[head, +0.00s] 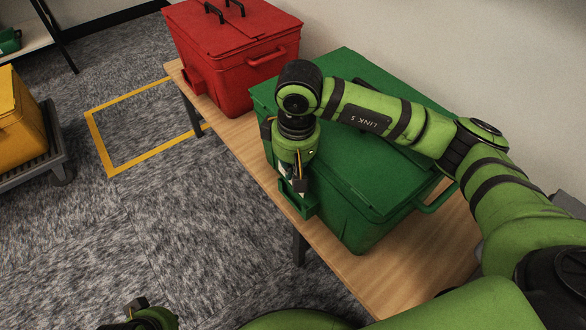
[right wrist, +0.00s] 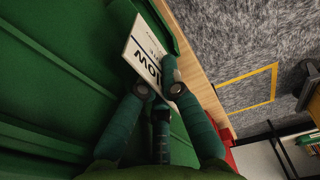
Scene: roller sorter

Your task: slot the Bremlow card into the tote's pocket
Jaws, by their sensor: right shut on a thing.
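The white card (right wrist: 148,55) shows dark lettering, of which "OW" can be read; the rest of the name is hidden. My right gripper (right wrist: 158,90) is shut on the card, with a finger on each side. In the head view my right gripper (head: 298,184) points down at the near left side of the green tote (head: 350,190), at its small side pocket (head: 312,210). The card's far end is close to the pocket; I cannot tell whether it is inside. My left gripper (head: 138,308) is at the bottom left, only partly visible, away from the tote.
The green tote stands lidded on a wooden bench (head: 395,277). A red tote (head: 235,55) with black handles stands farther along it. A yellow tote (head: 18,115) sits on a grey cart (head: 55,160) at left. Carpet with an empty yellow floor outline (head: 100,150) lies between.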

